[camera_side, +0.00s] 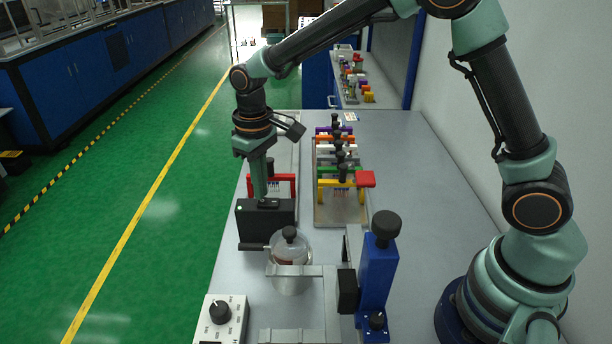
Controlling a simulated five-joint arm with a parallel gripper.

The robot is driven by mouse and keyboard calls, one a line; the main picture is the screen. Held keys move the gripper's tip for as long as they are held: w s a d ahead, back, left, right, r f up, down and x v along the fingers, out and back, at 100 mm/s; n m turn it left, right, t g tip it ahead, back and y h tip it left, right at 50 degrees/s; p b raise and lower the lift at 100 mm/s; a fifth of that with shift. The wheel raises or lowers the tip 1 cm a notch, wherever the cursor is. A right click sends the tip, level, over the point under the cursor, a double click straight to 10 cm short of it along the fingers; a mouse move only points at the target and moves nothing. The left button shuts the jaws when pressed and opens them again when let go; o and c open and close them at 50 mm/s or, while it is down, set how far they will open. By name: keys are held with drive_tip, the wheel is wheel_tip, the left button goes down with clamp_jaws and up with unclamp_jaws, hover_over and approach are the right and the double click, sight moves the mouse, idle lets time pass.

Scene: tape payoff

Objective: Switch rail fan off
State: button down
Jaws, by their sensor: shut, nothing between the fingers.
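A black box (253,226) stands near the left edge of the bench, with a dark switch-like part (270,203) on its top and a small green light on its front. It may be the rail fan; no label is readable. My gripper (259,194) is shut and empty. It points down at the top of the box, just left of the switch-like part. I cannot tell whether the tips touch it. The switch's position is too small to read.
A clear vessel (291,248) with a black stopper stands in front of the box. A blue unit (376,275) with a black knob is to the right. A white dial box (220,320) is at the front left. Racks with coloured handles (341,183) stand behind. The bench's right side (430,190) is clear.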

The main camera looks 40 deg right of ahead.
drive_tip(key=shift+f, duration=0.6)
idle(0.3)
drive_tip(key=shift+r, duration=3.55)
drive_tip(key=s+d+r+m+t, duration=0.1)
drive_tip(key=s+d+r+t, duration=0.1)
drive_tip(key=s+d, duration=0.4)
drive_tip(key=s+d+r+m+t, duration=0.2)
drive_tip(key=s+d+r, duration=0.3)
drive_tip(key=s, duration=0.4)
drive_tip(key=shift+s+d+t, duration=0.3)
drive_tip(key=shift+d+t, duration=0.4)
drive_tip(key=shift+t, duration=0.1)
